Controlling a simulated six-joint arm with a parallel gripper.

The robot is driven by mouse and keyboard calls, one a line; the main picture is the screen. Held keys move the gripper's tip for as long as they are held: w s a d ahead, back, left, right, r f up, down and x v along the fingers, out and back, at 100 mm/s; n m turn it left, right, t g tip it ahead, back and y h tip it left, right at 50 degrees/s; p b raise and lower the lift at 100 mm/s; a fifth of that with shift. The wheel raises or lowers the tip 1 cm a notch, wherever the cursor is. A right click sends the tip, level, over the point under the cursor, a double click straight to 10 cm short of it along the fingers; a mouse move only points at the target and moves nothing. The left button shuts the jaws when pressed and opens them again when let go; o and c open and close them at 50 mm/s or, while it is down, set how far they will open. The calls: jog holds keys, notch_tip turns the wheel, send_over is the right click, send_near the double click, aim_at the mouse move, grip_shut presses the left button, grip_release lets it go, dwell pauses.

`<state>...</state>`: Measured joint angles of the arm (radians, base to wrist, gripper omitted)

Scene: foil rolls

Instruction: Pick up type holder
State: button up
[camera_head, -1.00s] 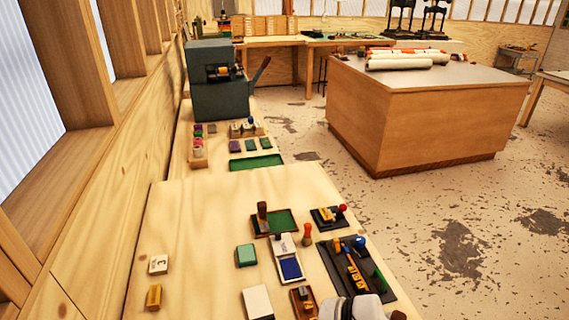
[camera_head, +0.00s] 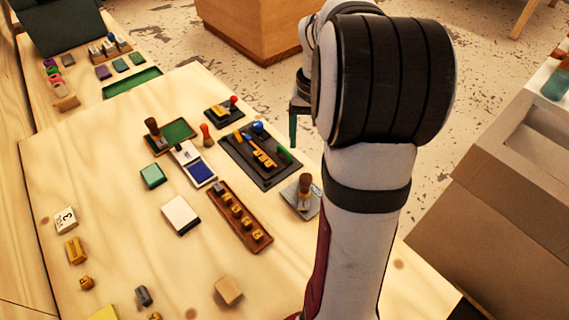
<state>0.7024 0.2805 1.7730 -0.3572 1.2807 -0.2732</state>
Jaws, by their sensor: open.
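A long brown wooden holder (camera_head: 225,208) with several yellow type blocks lies on the near tabletop. Right of it, a grey metal piece with an upright wooden handle (camera_head: 305,185) stands near the table's right edge. I cannot tell for sure which of these is the type holder. My gripper (camera_head: 294,122) shows in part beyond the table's right edge, dark with a green finger pointing down. It is open and apart from both pieces. My arm hides the rest of it.
A black tray (camera_head: 282,178) with tools and a blue-padded white box (camera_head: 202,172) lie behind the holder. A white block (camera_head: 180,212) and a small wooden cube (camera_head: 228,290) lie nearby. A cardboard box (camera_head: 480,215) stands at the right.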

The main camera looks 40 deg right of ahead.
aim_at(306, 177)
jog(key=f, duration=1.3)
jog(key=shift+s+a+f, duration=0.15)
jog(key=shift+a+f, duration=0.05)
jog(key=shift+a, duration=0.1)
grip_shut()
dwell(0.5)
